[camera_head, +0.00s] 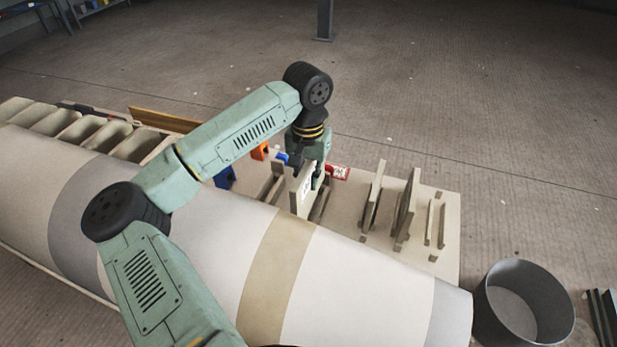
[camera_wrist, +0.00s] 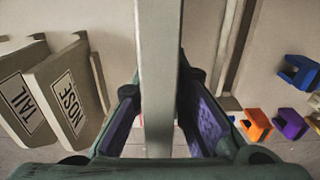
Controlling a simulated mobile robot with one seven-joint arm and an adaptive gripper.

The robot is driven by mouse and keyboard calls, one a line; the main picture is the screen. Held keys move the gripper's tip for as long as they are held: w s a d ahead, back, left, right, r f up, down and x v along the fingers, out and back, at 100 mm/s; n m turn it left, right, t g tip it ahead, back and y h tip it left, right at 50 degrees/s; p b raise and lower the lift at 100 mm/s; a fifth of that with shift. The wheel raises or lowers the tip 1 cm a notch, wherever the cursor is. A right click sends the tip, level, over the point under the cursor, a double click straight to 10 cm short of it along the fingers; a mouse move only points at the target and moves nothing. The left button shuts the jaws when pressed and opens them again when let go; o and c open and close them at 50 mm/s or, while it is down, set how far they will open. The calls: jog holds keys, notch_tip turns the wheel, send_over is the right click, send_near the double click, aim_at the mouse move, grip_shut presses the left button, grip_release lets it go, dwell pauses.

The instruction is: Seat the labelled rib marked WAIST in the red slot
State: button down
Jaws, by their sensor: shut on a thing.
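My gripper (camera_head: 317,176) is shut on a pale upright rib (camera_head: 301,195), above the beige board. In the wrist view the held rib (camera_wrist: 158,60) is seen edge-on between the finger pads. A white label shows on its face in the head view, but I cannot read it, so I cannot confirm WAIST. A red piece (camera_head: 339,172) with white marking is just right of my gripper on the board; any slot there is hidden. Two other ribs, marked TAIL (camera_wrist: 17,72) and NOSE (camera_wrist: 55,70), stand at the left of the wrist view.
Orange (camera_wrist: 257,125), purple (camera_wrist: 290,123) and blue (camera_wrist: 299,72) pieces are right in the wrist view. The board (camera_head: 447,262) bears upright ribs on its right. A long pale mould (camera_head: 350,285) lies in front. A grey bin (camera_head: 523,303) stands at right.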

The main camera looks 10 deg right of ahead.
aim_at(308, 162)
jog(key=shift+f+b, duration=1.1)
jog(key=shift+f, duration=0.45)
jog(key=shift+b, duration=0.85)
dwell(0.7)
jog(key=shift+f+b, duration=2.2)
jog(key=shift+f, duration=0.4)
jog(key=c, duration=1.5)
grip_release()
jog(key=shift+c, duration=0.2)
notch_tip(308, 162, up, 12)
jog(key=shift+r, duration=0.1)
